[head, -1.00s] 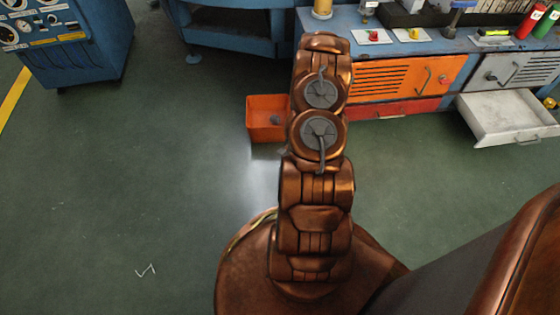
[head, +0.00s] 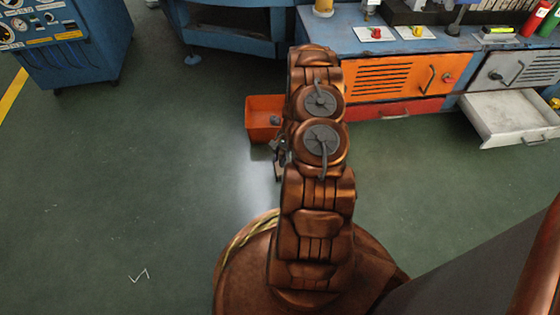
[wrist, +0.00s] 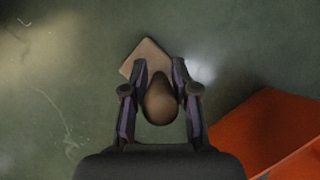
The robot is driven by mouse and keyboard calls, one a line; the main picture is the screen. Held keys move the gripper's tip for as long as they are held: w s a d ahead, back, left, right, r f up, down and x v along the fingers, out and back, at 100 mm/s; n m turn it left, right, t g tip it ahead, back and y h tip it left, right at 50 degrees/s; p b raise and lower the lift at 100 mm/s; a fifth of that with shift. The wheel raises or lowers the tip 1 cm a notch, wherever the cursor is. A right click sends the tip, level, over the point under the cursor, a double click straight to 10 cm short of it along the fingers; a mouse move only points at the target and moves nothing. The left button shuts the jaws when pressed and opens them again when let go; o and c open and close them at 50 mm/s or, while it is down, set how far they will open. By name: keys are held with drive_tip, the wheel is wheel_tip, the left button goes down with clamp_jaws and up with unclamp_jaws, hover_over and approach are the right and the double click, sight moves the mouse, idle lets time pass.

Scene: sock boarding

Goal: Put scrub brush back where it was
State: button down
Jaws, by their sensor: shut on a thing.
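The scrub brush shows in the wrist view as a tan rectangular block (wrist: 143,57) with a rounded brown handle (wrist: 160,103). My gripper (wrist: 161,75) is shut on it, one finger on each side of the handle. The brush is over the green floor, beside the orange bin (wrist: 270,135). In the head view, part of my gripper (head: 279,158) shows at the left side of my arm, near the orange bin (head: 262,110).
A blue workbench (head: 350,42) with orange and grey fronts stands at the back right. An open pale drawer (head: 508,116) juts from it. A blue machine cabinet (head: 75,50) stands at the far left. The floor at left is mostly clear, with a small white bent scrap (head: 139,275).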

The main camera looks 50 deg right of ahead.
drive_tip(key=c, duration=0.9)
unclamp_jaws()
